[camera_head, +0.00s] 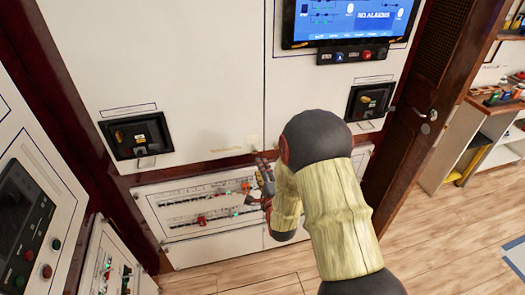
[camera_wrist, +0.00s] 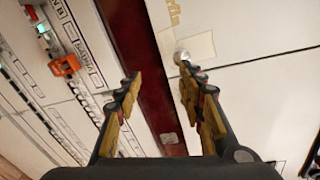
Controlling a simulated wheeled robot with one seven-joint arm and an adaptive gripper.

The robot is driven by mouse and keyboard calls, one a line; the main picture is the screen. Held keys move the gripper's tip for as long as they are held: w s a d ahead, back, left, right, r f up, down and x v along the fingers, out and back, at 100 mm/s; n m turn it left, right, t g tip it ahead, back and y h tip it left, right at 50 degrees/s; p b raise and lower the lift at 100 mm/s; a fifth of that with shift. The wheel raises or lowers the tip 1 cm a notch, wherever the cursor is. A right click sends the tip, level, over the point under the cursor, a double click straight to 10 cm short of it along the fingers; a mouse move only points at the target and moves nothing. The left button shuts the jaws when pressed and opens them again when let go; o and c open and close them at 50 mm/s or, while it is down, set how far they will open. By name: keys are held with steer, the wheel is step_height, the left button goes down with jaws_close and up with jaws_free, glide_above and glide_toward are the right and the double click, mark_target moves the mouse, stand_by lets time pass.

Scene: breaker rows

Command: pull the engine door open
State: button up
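White cabinet doors (camera_head: 190,60) stand upright above the breaker rows; I cannot read which one is the engine door. In the wrist view a white door (camera_wrist: 245,30) carries a pale label with partly cut-off writing (camera_wrist: 174,12) and a small round pale knob (camera_wrist: 182,56). The door looks shut against the dark red frame (camera_wrist: 150,60). My gripper (camera_wrist: 160,82) is open, its two yellow-and-dark fingers apart with nothing between them. The right fingertip overlaps the knob in the picture; I cannot tell whether they touch. In the head view my gripper (camera_head: 264,172) is partly hidden by my arm.
Breaker rows (camera_head: 205,200) with red and green parts lie below the frame; an orange breaker (camera_wrist: 64,65) shows left of my gripper. Black recessed latches (camera_head: 138,135) sit on the panels. A brown door (camera_head: 410,130) with a lever and shelves stand right. Wooden floor (camera_head: 430,240) is clear.

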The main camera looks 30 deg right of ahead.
mark_target(255, 153)
steer(key=shift+w+d+r+m+t+b, duration=0.25)
steer(key=shift+w+d+r+m, duration=0.15)
steer(key=shift+w, duration=0.85)
steer(key=shift+w+d+r+m+t+b, duration=0.15)
steer(key=shift+w+d+r+m+b, duration=0.25)
steer(key=shift+w, duration=0.9)
steer(key=shift+w+d+r+m+t+b, duration=0.1)
steer(key=shift+w+d+r+m+t, duration=0.3)
steer(key=shift+w, duration=0.85)
steer(key=shift+a+r, duration=0.2)
steer(key=c, duration=0.3)
jaws_close()
